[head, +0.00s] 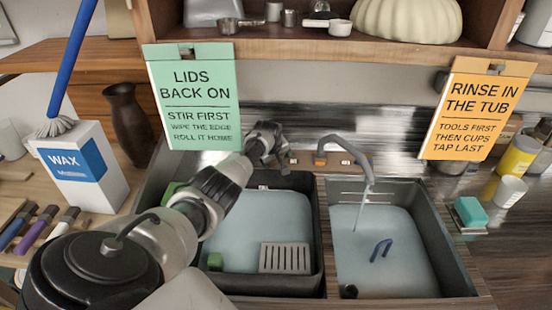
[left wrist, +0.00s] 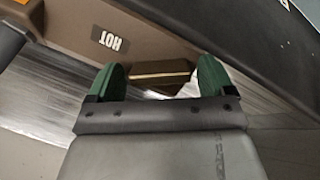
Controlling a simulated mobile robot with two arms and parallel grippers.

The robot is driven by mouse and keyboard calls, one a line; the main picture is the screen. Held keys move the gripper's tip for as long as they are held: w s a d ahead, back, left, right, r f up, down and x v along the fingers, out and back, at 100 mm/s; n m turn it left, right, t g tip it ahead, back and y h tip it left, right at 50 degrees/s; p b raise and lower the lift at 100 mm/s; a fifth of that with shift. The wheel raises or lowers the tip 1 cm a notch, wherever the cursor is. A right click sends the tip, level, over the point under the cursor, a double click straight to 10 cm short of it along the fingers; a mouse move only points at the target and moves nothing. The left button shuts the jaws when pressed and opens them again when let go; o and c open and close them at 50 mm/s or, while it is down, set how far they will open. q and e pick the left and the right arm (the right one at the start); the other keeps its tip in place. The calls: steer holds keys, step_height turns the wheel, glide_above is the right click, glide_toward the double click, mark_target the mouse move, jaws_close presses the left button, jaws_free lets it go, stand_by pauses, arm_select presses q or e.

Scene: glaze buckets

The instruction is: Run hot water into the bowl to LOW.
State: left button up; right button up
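The left gripper (head: 283,158) is at the back of the sink, left of the curved tap (head: 350,150). In the left wrist view its two green fingertips (left wrist: 160,78) are apart, with a brass-coloured block or lever (left wrist: 160,72) between and just beyond them. I see gaps at both sides of it and cannot tell if they touch. A HOT label (left wrist: 110,40) is on the brown panel to its left. A thin pale stream (head: 359,212) hangs from the spout over the right basin (head: 440,245), which holds water. I cannot make out a LOW mark. The right gripper is out of view.
The left basin (head: 316,240) holds pale water and a slotted grey plate (head: 285,258). A green sign (head: 195,100) and an orange sign (head: 475,108) hang from the shelf. A dark vase (head: 130,120) stands left.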

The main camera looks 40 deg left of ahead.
arm_select(q)
steer(key=shift+r, duration=0.1)
steer(key=p+v, duration=0.1)
steer(key=v, duration=0.9)
steer(key=shift+s+r, duration=0.15)
steer(key=shift+r, duration=0.15)
stand_by(6.6)
